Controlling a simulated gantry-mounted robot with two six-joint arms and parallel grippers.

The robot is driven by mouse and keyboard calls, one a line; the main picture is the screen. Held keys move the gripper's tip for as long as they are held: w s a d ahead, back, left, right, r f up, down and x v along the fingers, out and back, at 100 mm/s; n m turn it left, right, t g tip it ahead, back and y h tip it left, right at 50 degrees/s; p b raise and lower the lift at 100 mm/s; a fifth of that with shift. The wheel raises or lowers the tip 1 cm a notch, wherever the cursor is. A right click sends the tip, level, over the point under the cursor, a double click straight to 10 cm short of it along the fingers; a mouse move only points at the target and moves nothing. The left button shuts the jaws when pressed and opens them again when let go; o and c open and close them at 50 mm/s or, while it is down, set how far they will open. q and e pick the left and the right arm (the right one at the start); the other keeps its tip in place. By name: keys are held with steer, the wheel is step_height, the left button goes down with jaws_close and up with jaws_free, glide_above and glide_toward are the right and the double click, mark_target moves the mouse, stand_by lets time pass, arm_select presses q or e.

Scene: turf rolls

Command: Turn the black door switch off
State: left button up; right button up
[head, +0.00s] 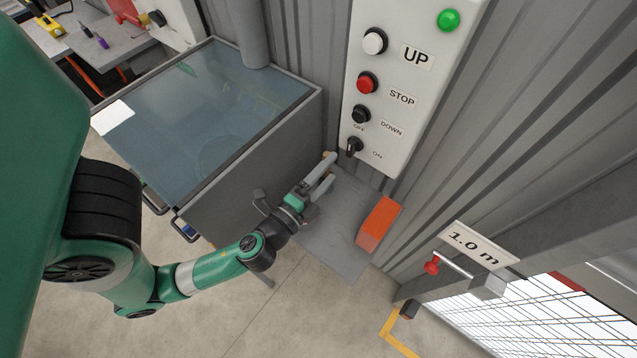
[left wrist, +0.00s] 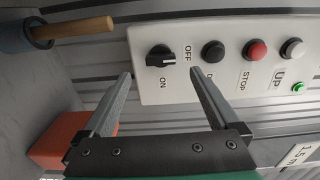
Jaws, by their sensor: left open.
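The black door switch (head: 354,147) is a rotary knob at the bottom of the pale control panel (head: 391,60). It also shows in the left wrist view (left wrist: 160,58), with the OFF label to its right and ON below it. I cannot tell for sure which label its handle points to. My left gripper (head: 326,168) is below and left of the switch in the head view. In the left wrist view its two fingers (left wrist: 160,78) are apart and empty, with the switch beyond and between their tips. My right gripper is not in view.
The panel has white, red and black buttons and a green lamp (head: 448,20) above the switch. A glass-topped grey cabinet (head: 250,155) stands left of my gripper. An orange block (head: 379,222) lies below the panel. A red-ended lever (head: 432,267) projects at the right.

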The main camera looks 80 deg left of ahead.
arm_select(q)
steer(key=v, duration=0.4)
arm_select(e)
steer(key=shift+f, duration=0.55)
